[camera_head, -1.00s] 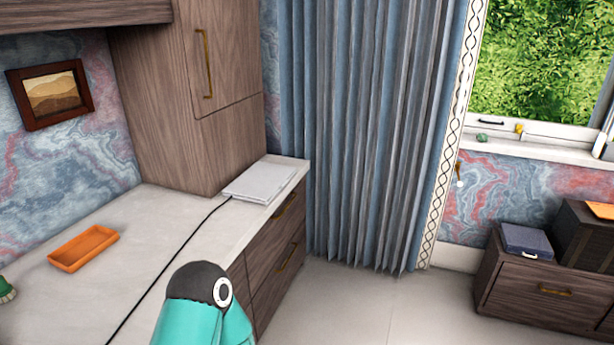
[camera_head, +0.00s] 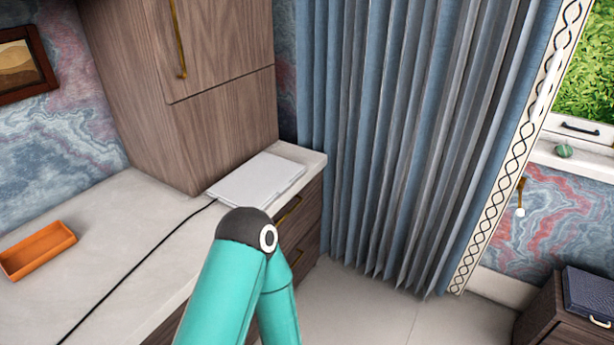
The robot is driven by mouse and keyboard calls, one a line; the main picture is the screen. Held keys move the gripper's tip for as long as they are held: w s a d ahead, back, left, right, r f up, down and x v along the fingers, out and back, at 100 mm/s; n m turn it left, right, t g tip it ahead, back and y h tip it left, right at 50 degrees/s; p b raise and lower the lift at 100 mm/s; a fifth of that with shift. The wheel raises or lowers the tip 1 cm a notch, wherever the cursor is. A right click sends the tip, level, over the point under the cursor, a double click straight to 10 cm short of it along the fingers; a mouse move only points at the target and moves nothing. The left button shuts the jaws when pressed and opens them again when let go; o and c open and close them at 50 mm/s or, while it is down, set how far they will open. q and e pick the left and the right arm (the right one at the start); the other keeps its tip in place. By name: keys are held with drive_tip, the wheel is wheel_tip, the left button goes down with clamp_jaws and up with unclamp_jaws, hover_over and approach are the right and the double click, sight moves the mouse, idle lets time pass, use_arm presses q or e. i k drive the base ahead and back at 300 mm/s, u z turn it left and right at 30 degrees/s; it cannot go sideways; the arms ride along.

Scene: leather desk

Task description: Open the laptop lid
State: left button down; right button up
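A flat, closed white laptop (camera_head: 257,179) lies on the far end of the white counter, beside the tall wooden cabinet. A black cable runs from its near left side along the counter toward the lower left. One of my arms, teal with a dark joint, rises from the bottom of the view, and its joint is just in front of the laptop's near side in the picture. Neither of my grippers shows in this view.
An orange tray (camera_head: 38,249) sits on the counter (camera_head: 112,218) at the left. The wooden cabinet (camera_head: 190,90) stands behind the laptop. Blue-grey curtains (camera_head: 410,130) hang to the right. The floor (camera_head: 385,310) in front of them is clear.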

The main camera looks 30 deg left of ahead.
sight(255, 183)
drive_tip(key=z, duration=0.05)
drive_tip(key=i, duration=1.5)
drive_tip(key=u, duration=1.85)
drive_tip(key=k, duration=0.55)
drive_tip(key=u, duration=0.15)
drive_tip(key=i, duration=0.55)
drive_tip(key=z, duration=0.25)
drive_tip(key=k, duration=0.5)
drive_tip(key=u, duration=0.25)
